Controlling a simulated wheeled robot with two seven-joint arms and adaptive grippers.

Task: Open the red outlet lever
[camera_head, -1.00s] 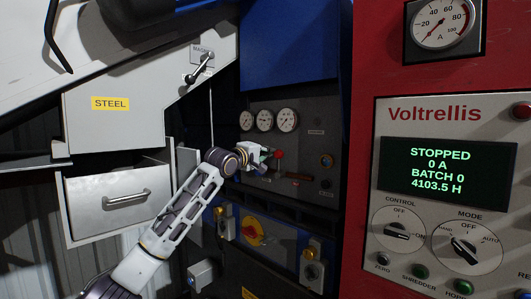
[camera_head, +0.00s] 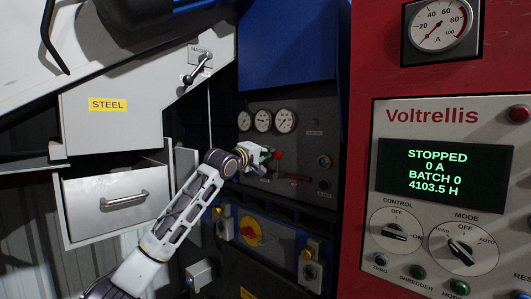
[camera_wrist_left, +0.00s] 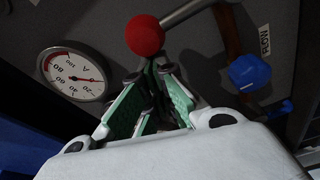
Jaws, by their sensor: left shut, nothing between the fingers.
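A lever with a red ball knob (camera_head: 278,154) stands out from the dark gauge panel (camera_head: 325,150) in the head view. In the left wrist view the red ball (camera_wrist_left: 145,35) is at the top, on a metal rod running up to the right. My left gripper (camera_head: 266,158) is at the panel just beside the ball. In the wrist view its green-padded fingers (camera_wrist_left: 148,85) are shut and empty, with their tips close below the ball. I cannot tell whether they touch it. My right gripper is not in view.
Several round gauges (camera_head: 262,121) sit above the lever. A reddish-brown bar (camera_wrist_left: 229,35) and a blue knob (camera_wrist_left: 250,72) are to its right in the wrist view. The red Voltrellis cabinet (camera_head: 364,60) stands at right. A steel drawer (camera_head: 88,210) is at left.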

